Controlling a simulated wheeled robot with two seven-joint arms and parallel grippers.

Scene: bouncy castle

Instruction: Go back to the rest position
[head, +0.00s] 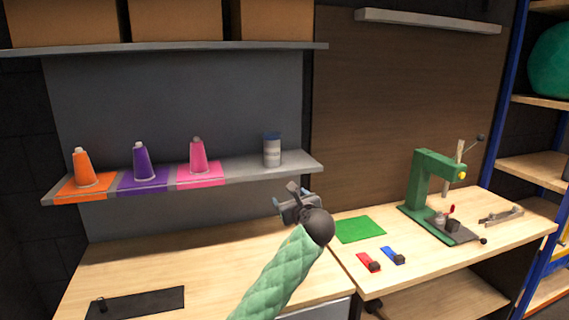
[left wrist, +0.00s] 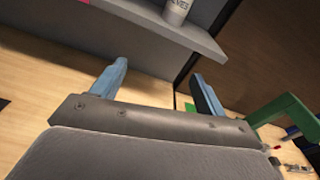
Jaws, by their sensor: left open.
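My left gripper (head: 293,196) is raised above the table, in front of the grey shelf, near the seam between the two worktops. It is open and empty, with its two blue-grey fingers apart in the left wrist view (left wrist: 160,88). My left arm comes in from the bottom in a green quilted sleeve. My right gripper is in neither view.
The grey shelf (head: 238,166) holds orange (head: 82,168), purple (head: 141,164) and pink (head: 198,158) cones and a can (head: 272,150). On the right worktop are a green press (head: 418,185), a green mat (head: 360,230), and red (head: 364,260) and blue (head: 389,253) pieces. A black mat (head: 140,302) lies left.

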